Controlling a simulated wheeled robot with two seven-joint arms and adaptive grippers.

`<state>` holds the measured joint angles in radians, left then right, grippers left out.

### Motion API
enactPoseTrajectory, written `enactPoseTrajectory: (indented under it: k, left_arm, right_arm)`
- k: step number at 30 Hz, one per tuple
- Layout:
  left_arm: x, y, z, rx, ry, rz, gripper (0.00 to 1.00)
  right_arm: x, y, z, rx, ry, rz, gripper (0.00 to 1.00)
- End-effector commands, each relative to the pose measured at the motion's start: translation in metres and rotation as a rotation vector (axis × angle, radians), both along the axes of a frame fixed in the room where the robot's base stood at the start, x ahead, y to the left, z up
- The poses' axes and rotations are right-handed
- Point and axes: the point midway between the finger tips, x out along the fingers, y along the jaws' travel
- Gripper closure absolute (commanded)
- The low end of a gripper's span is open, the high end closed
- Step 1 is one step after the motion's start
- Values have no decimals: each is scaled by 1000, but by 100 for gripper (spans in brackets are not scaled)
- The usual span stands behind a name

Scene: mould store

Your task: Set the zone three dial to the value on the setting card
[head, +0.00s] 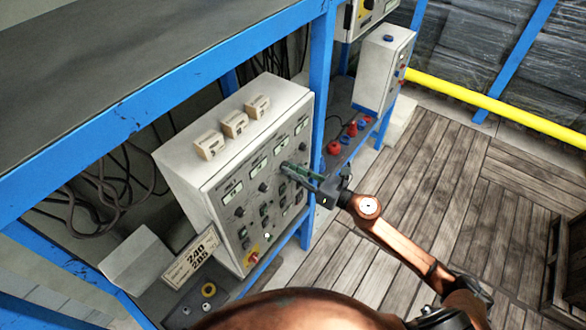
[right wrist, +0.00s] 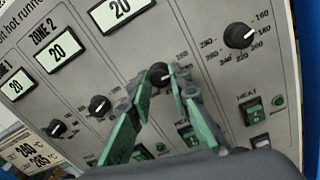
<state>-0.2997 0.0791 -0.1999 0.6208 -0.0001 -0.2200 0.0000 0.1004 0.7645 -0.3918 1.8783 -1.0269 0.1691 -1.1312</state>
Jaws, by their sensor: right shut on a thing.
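The grey control cabinet (head: 222,196) has a front panel with several displays and black dials. In the right wrist view, the zone three dial (right wrist: 160,75) sits between the fingertips of my right gripper (right wrist: 162,82). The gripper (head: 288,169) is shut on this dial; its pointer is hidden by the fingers. The zone three display (right wrist: 123,10) reads 20. The setting card (head: 190,258) stands at the cabinet's lower left corner and shows 240 and 285; the card (right wrist: 28,153) is partly cut off in the right wrist view. My left gripper is not in view.
The zone two dial (right wrist: 99,106) and another dial (right wrist: 238,35) flank the held dial, with green switches (right wrist: 251,110) below. Three pale labelled blocks (head: 235,124) stand on the cabinet top. A blue rack post (head: 320,80) rises beside it.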

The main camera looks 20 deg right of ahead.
Motion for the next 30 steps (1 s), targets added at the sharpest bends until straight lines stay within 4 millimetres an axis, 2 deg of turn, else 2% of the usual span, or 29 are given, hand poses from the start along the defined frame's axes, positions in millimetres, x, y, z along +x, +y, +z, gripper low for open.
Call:
enactPoseTrajectory:
  k: [30]
  left_arm:
    - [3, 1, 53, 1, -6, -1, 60]
  right_arm:
    - [2, -3, 3, 767, 592, -5, 100]
